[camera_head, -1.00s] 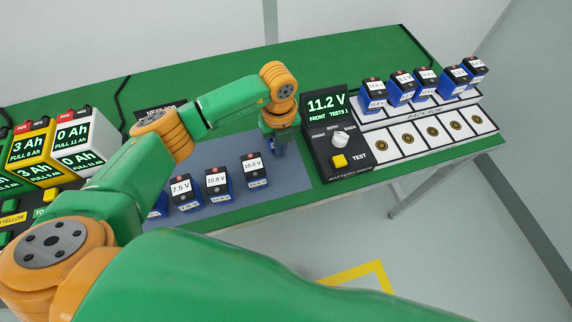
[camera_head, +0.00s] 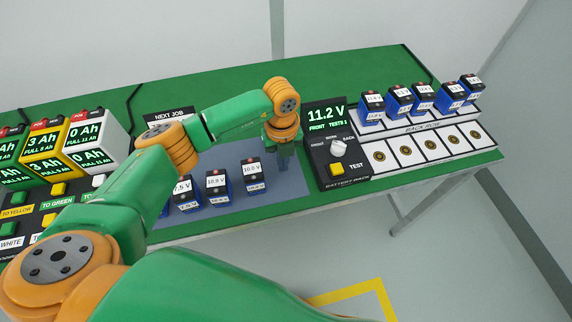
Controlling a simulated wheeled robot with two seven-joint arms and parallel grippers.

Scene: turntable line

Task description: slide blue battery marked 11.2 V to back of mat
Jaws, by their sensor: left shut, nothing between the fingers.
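Blue batteries stand on the grey-blue mat (camera_head: 225,157): one reading about 7.5 V (camera_head: 186,193), one marked 10.9 V (camera_head: 217,187) and one marked 10.0 V (camera_head: 253,177). A further blue one (camera_head: 164,212) is mostly hidden behind my left arm. I cannot make out a battery label reading 11.2 V; the tester display (camera_head: 326,116) shows 11.2 V. My left gripper (camera_head: 284,163) points down over the mat's right part, right of the 10.0 V battery and apart from it. It is shut and empty. My right gripper is out of view.
The tester box (camera_head: 345,168) with its knob and yellow button stands right of the mat. Several blue batteries stand on the back rack (camera_head: 426,124), behind a row of empty places.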

